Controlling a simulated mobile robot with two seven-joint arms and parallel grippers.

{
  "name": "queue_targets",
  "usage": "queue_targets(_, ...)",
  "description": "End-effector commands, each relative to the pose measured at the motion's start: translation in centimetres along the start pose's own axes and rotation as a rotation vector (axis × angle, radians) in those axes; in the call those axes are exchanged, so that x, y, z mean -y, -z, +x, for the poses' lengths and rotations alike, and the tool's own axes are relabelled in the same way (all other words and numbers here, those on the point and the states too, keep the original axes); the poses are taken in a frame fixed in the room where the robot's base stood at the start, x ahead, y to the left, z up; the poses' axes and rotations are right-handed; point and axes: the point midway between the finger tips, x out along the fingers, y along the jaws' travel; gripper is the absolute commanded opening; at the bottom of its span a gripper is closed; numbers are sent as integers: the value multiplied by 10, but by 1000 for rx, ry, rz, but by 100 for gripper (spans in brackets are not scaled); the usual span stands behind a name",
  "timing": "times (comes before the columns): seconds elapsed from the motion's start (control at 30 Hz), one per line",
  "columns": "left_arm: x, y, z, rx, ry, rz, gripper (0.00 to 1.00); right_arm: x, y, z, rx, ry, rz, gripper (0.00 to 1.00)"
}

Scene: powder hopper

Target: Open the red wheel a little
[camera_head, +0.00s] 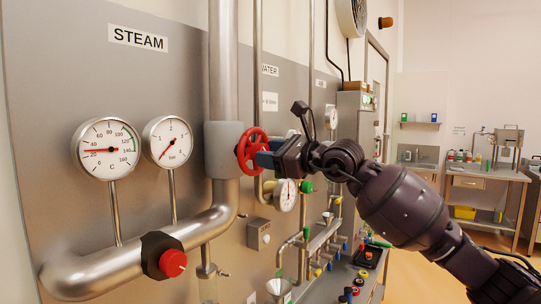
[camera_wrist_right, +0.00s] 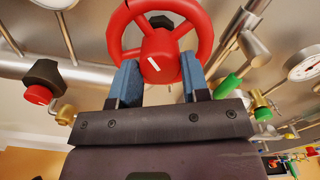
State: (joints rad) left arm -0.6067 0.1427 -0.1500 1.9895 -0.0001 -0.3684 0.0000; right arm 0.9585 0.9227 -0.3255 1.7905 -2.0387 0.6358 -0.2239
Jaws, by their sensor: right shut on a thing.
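My right gripper (camera_head: 264,159) reaches the wheel from the right. In the wrist view my right gripper (camera_wrist_right: 160,72) has its two blue fingers on either side of the hub, shut on the wheel. The wheel's top edge is cut off in that view. My left gripper is not in view.
Two gauges, a temperature gauge (camera_head: 105,148) and a bar gauge (camera_head: 168,142), stand left of the pipe. A red knob (camera_head: 173,262) is on the lower pipe bend. Smaller pipes and a gauge (camera_head: 286,195) lie close below my right wrist. Open floor (camera_head: 420,280) lies to the right.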

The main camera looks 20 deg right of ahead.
Motion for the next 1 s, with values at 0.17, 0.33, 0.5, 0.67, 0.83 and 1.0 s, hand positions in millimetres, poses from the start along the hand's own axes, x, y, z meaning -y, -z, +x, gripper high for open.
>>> queue_targets(0.17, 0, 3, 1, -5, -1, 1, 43, 0, 0, 0, -2, 0, 1, 19)
queue_targets(0.33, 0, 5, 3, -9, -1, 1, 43, 0, 0, 0, -1, 0, 1, 65)
queue_targets(0.5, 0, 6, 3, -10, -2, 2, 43, 0, 0, 0, -1, 0, 2, 68)
queue_targets(0.67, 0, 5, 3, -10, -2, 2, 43, 0, 0, -2, 0, 0, 2, 68)
queue_targets(0.83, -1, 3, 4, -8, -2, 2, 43, 0, 2, -18, -2, 1, 2, 68)
queue_targets(1.0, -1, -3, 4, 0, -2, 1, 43, 0, 3, -49, -3, 1, 0, 68)
